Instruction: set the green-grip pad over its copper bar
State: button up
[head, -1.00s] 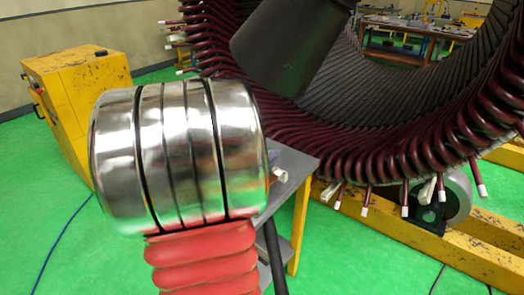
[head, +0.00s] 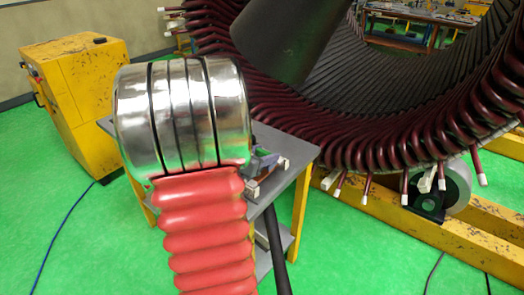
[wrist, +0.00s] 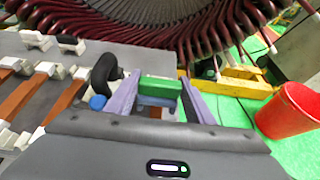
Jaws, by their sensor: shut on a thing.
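My gripper (wrist: 160,88) is shut on the green grip (wrist: 160,82) of the pad, with a lavender finger on each side. A strip of copper-brown (wrist: 158,102) shows between the fingers, nearer the wrist than the green. I cannot tell whether the pad touches it. In the head view, a little of the green grip (head: 264,152) shows at the lavender gripper, above the grey bench. A copper bar (head: 264,184) with white end pieces lies just below it there. My arm hides much of this area. More copper bars (wrist: 62,95) lie on the bench at left in the wrist view.
A black curved part (wrist: 104,72) and a blue knob (wrist: 97,102) stand close left of the gripper.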

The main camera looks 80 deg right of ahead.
jog(key=shift+f, duration=1.85)
jog(key=o, duration=1.2)
jog(key=shift+c, duration=0.2)
jog(key=shift+a+r, duration=0.1)
jog(key=v, duration=1.3)
jog(key=shift+a, duration=0.25)
jog(key=shift+w+r, duration=0.1)
